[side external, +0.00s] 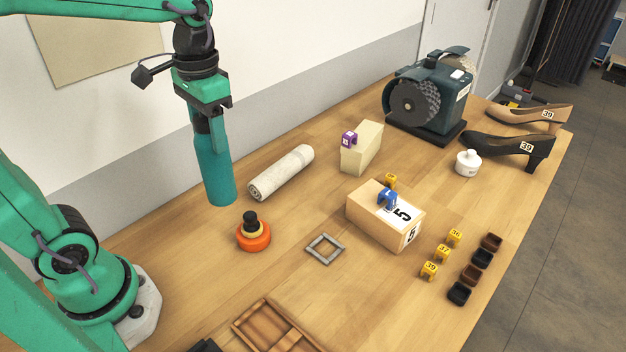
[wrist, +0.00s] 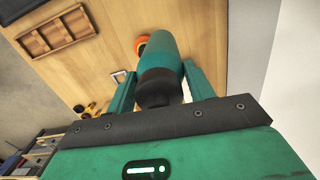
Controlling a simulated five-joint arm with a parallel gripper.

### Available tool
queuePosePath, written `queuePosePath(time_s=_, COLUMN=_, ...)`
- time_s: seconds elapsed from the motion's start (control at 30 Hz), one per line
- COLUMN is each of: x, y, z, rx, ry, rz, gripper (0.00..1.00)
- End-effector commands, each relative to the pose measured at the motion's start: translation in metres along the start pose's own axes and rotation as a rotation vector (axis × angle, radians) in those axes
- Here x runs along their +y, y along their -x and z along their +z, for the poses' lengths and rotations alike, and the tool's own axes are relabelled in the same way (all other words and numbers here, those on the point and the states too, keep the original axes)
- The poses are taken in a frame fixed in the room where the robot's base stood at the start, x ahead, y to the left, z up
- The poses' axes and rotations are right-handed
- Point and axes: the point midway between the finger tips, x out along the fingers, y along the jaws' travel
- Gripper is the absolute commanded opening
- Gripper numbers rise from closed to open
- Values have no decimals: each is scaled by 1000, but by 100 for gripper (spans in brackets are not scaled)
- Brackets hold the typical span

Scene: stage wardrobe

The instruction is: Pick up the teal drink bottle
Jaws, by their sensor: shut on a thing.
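The teal drink bottle (side external: 214,176) hangs upright below my gripper (side external: 208,120) in the side external view, above the table at the left. Its base looks clear of the tabletop. In the wrist view the bottle (wrist: 164,58) shows its dark cap (wrist: 158,88) towards the camera, between the two green fingers of my gripper (wrist: 158,84). My gripper is shut on the bottle near its top. The upper end of the bottle is partly hidden by the fingers in the side external view.
An orange round object with a black knob (side external: 253,234) stands close to the bottle's right. A rolled cloth (side external: 281,172), a small grey frame (side external: 324,249), a box marked 5 (side external: 375,220) and a wooden tray (side external: 272,325) lie around. Bare tabletop lies left of the orange object.

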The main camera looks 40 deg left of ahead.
Motion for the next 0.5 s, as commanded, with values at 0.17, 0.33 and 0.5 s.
queuePosePath(time_s=0.17, x=7, y=5, z=1, rx=3, ry=-1, rz=-1, gripper=0)
queuePosePath(time_s=0.33, x=8, y=6, z=1, rx=2, ry=0, rz=-1, gripper=0)
queuePosePath(time_s=0.5, x=8, y=6, z=1, rx=2, ry=0, rz=-1, gripper=0)
